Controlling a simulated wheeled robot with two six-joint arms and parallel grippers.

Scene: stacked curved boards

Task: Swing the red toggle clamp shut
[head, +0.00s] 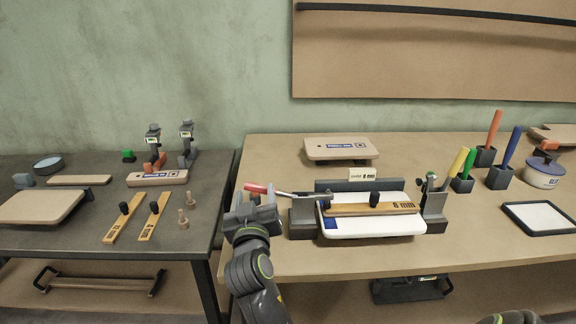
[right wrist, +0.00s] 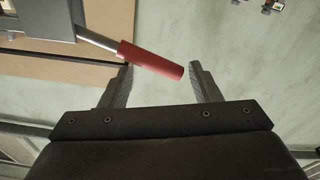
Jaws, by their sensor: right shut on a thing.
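The red toggle clamp has a red handle (head: 256,188) on a metal lever (head: 290,195), which runs left from its dark base (head: 303,217) at the left end of the press. The lever lies low, nearly level, pointing left. My right gripper (head: 253,198) is at the handle's left end, its fingers on either side of it. In the right wrist view, the red handle (right wrist: 150,60) reaches between the two fingertips (right wrist: 162,70). My left gripper is not in view.
A dark post (head: 433,205) stands at the press's right end, near upright markers in dark holders (head: 463,184). A wooden board (head: 340,149) lies behind. The left table (head: 75,229) holds strips, pegs and clamps. A gap separates the tables.

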